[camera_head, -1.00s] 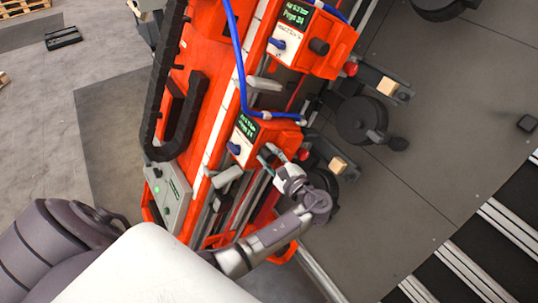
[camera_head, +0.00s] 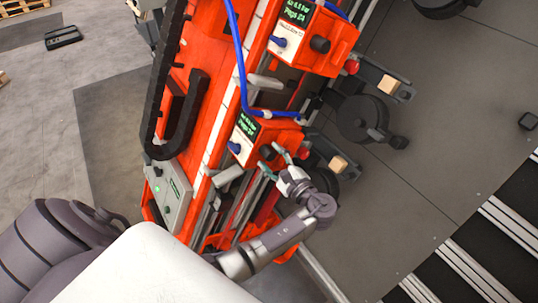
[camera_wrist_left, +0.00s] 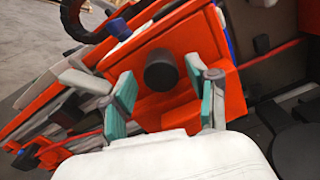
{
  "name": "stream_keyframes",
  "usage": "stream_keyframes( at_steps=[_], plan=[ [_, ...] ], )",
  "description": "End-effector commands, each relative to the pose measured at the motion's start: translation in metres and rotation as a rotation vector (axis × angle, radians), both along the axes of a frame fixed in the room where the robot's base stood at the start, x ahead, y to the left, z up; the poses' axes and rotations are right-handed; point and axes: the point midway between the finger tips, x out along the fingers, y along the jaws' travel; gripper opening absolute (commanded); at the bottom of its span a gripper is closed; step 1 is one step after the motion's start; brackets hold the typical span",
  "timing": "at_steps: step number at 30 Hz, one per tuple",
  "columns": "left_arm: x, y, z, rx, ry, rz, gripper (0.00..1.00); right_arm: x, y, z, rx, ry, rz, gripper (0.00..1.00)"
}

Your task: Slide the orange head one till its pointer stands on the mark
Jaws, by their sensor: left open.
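Two orange heads sit on the orange gantry: a nearer one (camera_head: 283,135) and a farther one (camera_head: 343,41). I cannot read which is head one. Each has a black round knob, a blue lever and a small green-lettered display. My left gripper (camera_head: 275,161) is open at the nearer head, in front of its black knob (camera_head: 266,152). In the left wrist view the knob (camera_wrist_left: 161,70) appears between the spread fingers, with no clear contact. I cannot make out a pointer or mark. My right gripper is not in view.
A blue hose (camera_head: 240,60) runs along the gantry to the nearer head. A black cable chain (camera_head: 187,118) and a grey control box (camera_head: 168,195) lie to the left. Brackets with wooden blocks (camera_head: 389,85) stick out at the right.

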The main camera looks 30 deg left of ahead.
Motion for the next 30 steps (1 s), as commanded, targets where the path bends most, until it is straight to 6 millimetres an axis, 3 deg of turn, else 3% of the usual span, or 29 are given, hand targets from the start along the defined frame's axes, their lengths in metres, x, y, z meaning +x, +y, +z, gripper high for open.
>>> stream_keyframes(
  at_steps=[9,15,30],
  plan=[
    [-0.026,-0.063,-0.001,-0.005,0.002,-0.001,0.59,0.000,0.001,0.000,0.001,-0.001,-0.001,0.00],
    [-0.038,-0.089,-0.001,-0.002,0.002,0.001,0.59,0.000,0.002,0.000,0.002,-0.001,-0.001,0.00],
    [-0.041,-0.098,0.000,0.000,0.001,0.002,0.59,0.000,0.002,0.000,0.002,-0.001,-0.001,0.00]
  ],
)
